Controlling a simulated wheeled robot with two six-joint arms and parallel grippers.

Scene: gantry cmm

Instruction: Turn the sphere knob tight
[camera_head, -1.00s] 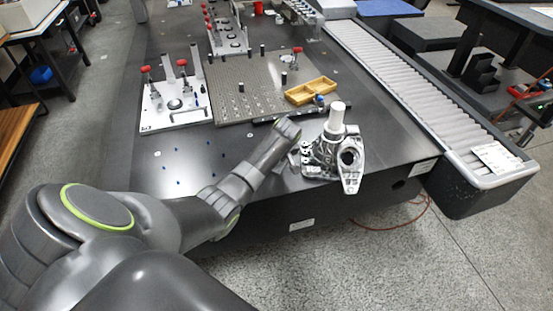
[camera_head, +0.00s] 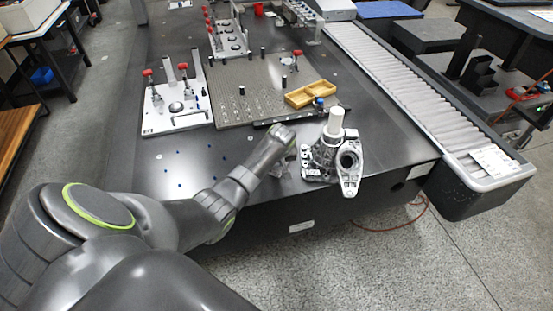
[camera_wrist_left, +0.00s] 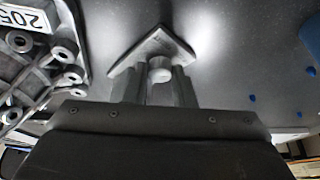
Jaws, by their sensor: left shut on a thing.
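In the left wrist view, the sphere knob (camera_wrist_left: 160,69) is a small light-grey rounded piece in front of a diamond-shaped grey plate (camera_wrist_left: 150,48). My left gripper (camera_wrist_left: 157,88) has one finger on each side of the knob and is shut on it. In the head view, my left gripper (camera_head: 283,165) points down at the dark table, just left of a metal casting (camera_head: 325,158). The knob is hidden or too small to tell there. How tight it sits cannot be seen. My right gripper is in neither view.
The casting, with a white cylinder (camera_head: 336,121) standing on it, is close to the right of my gripper. A pegged plate (camera_head: 245,95), a yellow tray (camera_head: 311,93) and a clamp fixture (camera_head: 176,112) lie farther back. The table front left is mostly clear.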

